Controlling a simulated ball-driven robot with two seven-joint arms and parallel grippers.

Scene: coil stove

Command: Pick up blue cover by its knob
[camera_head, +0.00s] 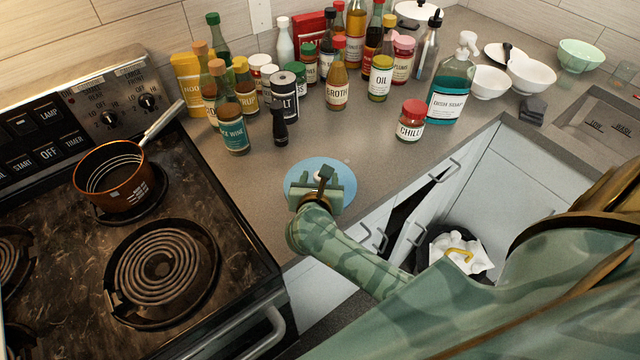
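The blue cover (345,174) is a flat round disc lying on the grey counter, to the right of the stove. Its knob is mostly hidden by my gripper; a small pale spot shows near the disc's middle. My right gripper (322,177), on the green arm from the lower right, is over the middle of the cover, with a dark finger at the pale spot. I cannot tell whether the fingers are apart or closed on the knob. The cover looks flat on the counter. My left gripper is not in view.
The coil stove (80,250) with a copper pot (115,187) is at left. Several bottles and jars stand behind the cover, including a dark pepper mill (280,128) and a chili jar (411,120). Cabinet doors (425,205) hang partly open below the counter edge.

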